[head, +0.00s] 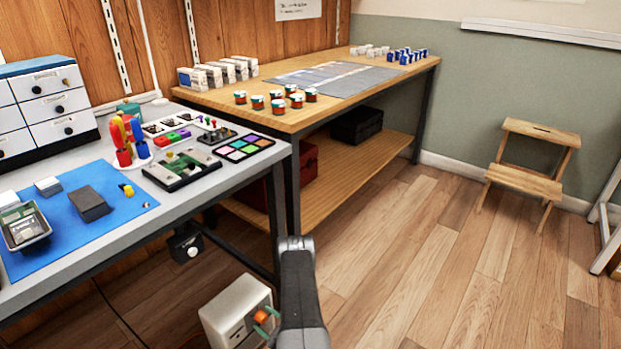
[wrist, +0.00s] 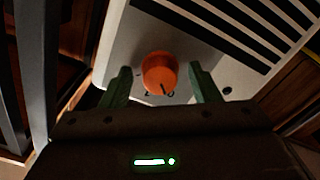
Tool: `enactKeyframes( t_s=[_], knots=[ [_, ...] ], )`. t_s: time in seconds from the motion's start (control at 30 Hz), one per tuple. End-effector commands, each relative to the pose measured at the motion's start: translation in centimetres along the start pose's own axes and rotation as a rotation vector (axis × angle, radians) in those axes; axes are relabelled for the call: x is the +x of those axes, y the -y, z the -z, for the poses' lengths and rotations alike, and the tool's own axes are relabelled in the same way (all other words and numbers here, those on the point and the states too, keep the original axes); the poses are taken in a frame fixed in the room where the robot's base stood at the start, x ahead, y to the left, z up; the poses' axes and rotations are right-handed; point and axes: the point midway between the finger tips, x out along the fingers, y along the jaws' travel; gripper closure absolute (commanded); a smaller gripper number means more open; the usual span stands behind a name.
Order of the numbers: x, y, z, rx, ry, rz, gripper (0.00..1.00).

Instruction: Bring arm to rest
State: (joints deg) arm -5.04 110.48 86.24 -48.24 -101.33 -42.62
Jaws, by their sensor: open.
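My gripper (wrist: 158,78) is open, its two green fingers apart in the wrist view. Behind and between the fingers in that view is an orange knob (wrist: 158,72) with a dark pointer mark, on the face of a pale box with dark slots (wrist: 128,50). I cannot tell whether the fingers touch the knob. In the head view my arm reaches down at the bottom centre, with the gripper (head: 266,325) low beside the white box (head: 238,305) on the floor. The orange knob (head: 261,317) shows there too, partly hidden by the gripper.
A grey workbench (head: 200,212) with a blue mat (head: 125,205) stands at left, above the box. A wooden bench (head: 225,98) with jars and boxes stands behind it. A wooden step stool (head: 530,165) is at right. The wooden floor (head: 430,260) between is clear.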

Motion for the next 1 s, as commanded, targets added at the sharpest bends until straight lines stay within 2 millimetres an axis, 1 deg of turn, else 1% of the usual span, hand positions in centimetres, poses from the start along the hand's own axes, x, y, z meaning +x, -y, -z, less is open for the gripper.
enactKeyframes(
  t_s=[0.3, 0.53, 0.73, 1.0],
  knots=[
    [0.01, 0.08, -0.04, 0.260, 0.000, 0.000, 0.44],
    [-0.01, 0.11, 0.00, 0.426, 0.000, 0.000, 0.44],
    [-0.02, 0.11, 0.03, 0.507, 0.000, 0.000, 0.44],
    [-0.02, 0.10, 0.05, 0.526, 0.000, 0.000, 0.44]
  ],
)
